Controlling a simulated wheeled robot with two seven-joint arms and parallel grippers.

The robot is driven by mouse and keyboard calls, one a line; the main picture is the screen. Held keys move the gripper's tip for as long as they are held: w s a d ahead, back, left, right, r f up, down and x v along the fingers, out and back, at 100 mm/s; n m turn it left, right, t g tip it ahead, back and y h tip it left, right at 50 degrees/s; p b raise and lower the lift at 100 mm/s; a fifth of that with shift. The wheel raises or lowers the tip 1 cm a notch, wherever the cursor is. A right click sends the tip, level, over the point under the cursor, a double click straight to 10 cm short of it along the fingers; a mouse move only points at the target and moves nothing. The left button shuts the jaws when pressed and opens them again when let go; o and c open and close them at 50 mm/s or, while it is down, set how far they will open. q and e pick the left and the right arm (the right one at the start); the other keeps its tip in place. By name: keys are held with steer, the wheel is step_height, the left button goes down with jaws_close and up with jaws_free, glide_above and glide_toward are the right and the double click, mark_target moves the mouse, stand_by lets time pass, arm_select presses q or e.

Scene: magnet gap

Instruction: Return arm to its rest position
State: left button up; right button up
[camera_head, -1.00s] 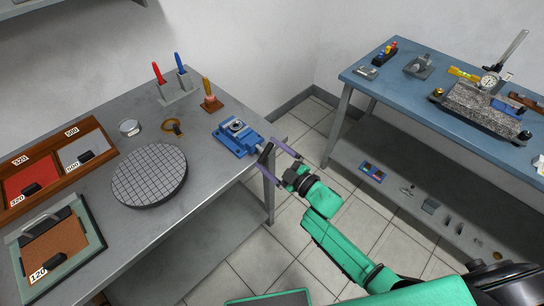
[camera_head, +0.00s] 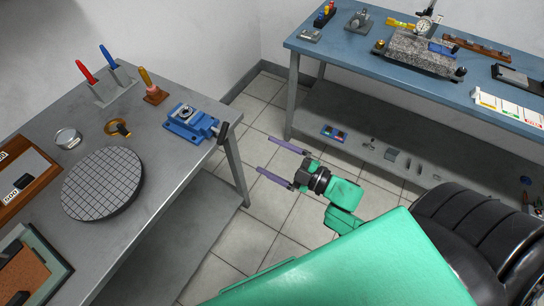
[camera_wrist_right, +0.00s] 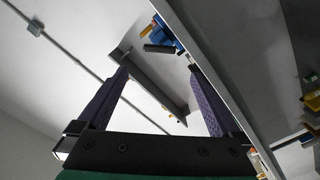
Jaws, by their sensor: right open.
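My right gripper (camera_head: 265,160) is open and empty, with its two purple fingers spread apart over the floor gap between the two tables. It is to the right of the grey table's edge and clear of the blue vise (camera_head: 192,122) on that table. My green right arm reaches up from the bottom right of the head view. In the right wrist view the open fingers (camera_wrist_right: 160,82) show with nothing between them. My left gripper is not in view.
The grey table (camera_head: 165,165) holds a round gridded plate (camera_head: 103,184), a screwdriver stand (camera_head: 112,84) and sanding trays. A blue-topped bench (camera_head: 350,58) at the right carries a granite plate (camera_head: 418,53) with a dial gauge. Tiled floor (camera_head: 268,218) lies between them.

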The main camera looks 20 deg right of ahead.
steer(key=s+d+f+m+g+h, duration=0.2)
steer(key=d+f+m+h, duration=0.15)
steer(key=f, duration=0.65)
steer(key=s+d+f+m+g+h, duration=0.2)
steer(key=s+d+f+m+h, duration=0.15)
steer(key=f, duration=0.55)
steer(key=s+d+f+m+g+h, duration=0.15)
steer(key=d+f, duration=0.35)
steer(key=f, duration=0.5)
steer(key=s+a+f+m+g+h, duration=0.1)
steer(key=s+f+g, duration=0.3)
steer(key=s, duration=0.7)
steer(key=s+f+m+g+h, duration=0.1)
steer(key=s+f+m+g, duration=0.3)
steer(key=s+f, duration=0.5)
steer(key=shift+s+a+f, duration=0.2)
steer(key=shift+s+a, duration=0.15)
steer(key=shift+s, duration=0.5)
